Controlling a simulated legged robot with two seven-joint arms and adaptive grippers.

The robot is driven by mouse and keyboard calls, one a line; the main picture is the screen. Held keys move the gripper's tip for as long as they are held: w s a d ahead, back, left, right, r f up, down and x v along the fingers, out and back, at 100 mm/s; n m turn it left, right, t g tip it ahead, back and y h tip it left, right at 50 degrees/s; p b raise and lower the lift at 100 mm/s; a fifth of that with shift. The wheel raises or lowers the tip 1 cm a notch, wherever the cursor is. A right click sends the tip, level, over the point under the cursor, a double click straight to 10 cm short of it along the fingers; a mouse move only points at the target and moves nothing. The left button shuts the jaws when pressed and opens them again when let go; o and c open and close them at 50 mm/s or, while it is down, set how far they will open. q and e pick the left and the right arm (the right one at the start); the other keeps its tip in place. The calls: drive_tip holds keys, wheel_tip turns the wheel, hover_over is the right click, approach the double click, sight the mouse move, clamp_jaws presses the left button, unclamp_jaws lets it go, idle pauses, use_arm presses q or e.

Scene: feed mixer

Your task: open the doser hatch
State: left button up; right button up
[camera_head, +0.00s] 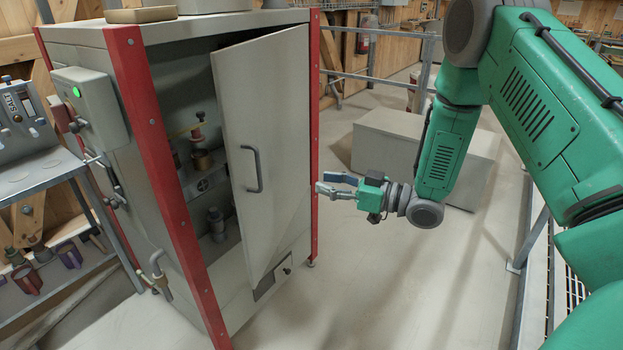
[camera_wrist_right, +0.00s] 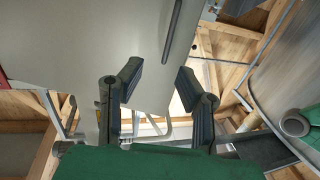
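The doser cabinet is a grey box with red corner posts. Its hatch (camera_head: 265,150), a grey door with a dark bar handle (camera_head: 251,169), stands ajar, with the cabinet's inside showing to its left. My right gripper (camera_head: 327,184) is open and empty, to the right of the hatch and its handle, beside the right red post. In the right wrist view the two fingers (camera_wrist_right: 160,95) are apart with nothing between them. The hatch panel (camera_wrist_right: 100,40) and its handle (camera_wrist_right: 173,30) show beyond the fingertips there. My left gripper is not in view.
A grey block (camera_head: 390,150) stands on the floor behind my right gripper. A control box (camera_head: 90,103) with a green light is on the cabinet's left side. A metal table (camera_head: 35,165) stands at far left. The floor before the cabinet's right side is clear.

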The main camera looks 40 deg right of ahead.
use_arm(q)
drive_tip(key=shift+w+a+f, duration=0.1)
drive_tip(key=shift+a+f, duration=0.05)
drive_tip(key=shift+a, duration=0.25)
use_arm(e)
drive_tip(key=shift+s+a+r, duration=0.1)
drive_tip(key=shift+s+a, duration=0.05)
drive_tip(key=shift+a, duration=0.2)
